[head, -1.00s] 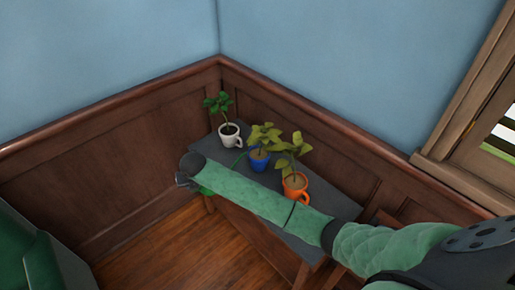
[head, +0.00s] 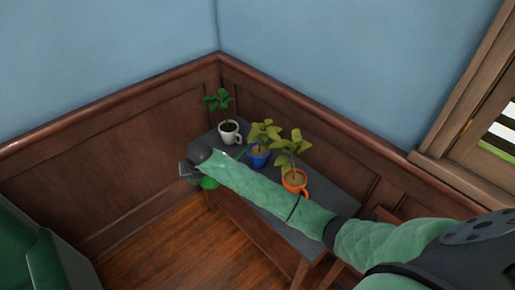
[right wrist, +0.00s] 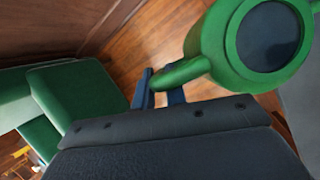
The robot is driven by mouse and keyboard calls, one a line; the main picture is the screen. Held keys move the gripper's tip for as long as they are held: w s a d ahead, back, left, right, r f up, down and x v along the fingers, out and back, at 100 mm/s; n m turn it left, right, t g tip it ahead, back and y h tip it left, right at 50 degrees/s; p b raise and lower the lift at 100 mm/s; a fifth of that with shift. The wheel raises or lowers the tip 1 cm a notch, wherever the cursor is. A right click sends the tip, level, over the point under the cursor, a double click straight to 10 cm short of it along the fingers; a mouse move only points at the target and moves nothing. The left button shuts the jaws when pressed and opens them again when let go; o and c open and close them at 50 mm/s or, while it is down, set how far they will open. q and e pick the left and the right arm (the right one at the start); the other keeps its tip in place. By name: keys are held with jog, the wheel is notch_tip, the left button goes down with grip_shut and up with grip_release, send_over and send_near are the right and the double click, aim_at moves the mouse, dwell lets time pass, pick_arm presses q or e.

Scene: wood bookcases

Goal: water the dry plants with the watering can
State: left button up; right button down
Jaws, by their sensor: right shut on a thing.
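My right gripper (right wrist: 165,88) is shut on the handle of the green watering can (right wrist: 215,45). In the head view, the gripper (head: 187,174) is at the left end of the grey bench, and a bit of the can (head: 209,183) shows below my wrist. On the bench, a white mug (head: 230,133) holds a plant with dark green leaves. A blue pot (head: 257,156) and an orange mug (head: 294,181) hold plants with yellowish leaves and pale brown soil. My forearm passes in front of the bench, close to these two. My left gripper is out of view.
The grey-topped bench (head: 340,187) stands in a corner against brown wood panelling. A green piece of furniture (head: 55,262) is at the lower left. A window (head: 490,130) is at the right. Wood floor (head: 170,245) is clear left of the bench.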

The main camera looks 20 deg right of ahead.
jog(key=shift+r, duration=0.25)
jog(key=shift+d+r, duration=0.15)
jog(key=shift+r, duration=0.1)
jog(key=shift+w+d+r+y+p, duration=0.1)
jog(key=shift+d+r+y+p, duration=0.1)
jog(key=shift+r+y+p, duration=0.3)
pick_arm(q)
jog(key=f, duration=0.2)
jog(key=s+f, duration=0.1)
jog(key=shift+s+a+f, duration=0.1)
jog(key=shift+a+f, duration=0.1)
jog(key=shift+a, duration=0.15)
pick_arm(e)
jog(key=shift+r, duration=0.1)
jog(key=shift+d+r, duration=0.15)
jog(key=shift+r, duration=0.05)
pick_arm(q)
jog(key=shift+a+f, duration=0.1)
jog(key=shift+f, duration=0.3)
pick_arm(e)
jog(key=shift+d+r, duration=0.1)
jog(key=shift+r, duration=0.1)
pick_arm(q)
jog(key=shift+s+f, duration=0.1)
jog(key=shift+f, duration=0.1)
pick_arm(e)
jog(key=shift+d+r, duration=0.1)
jog(key=shift+r, duration=0.1)
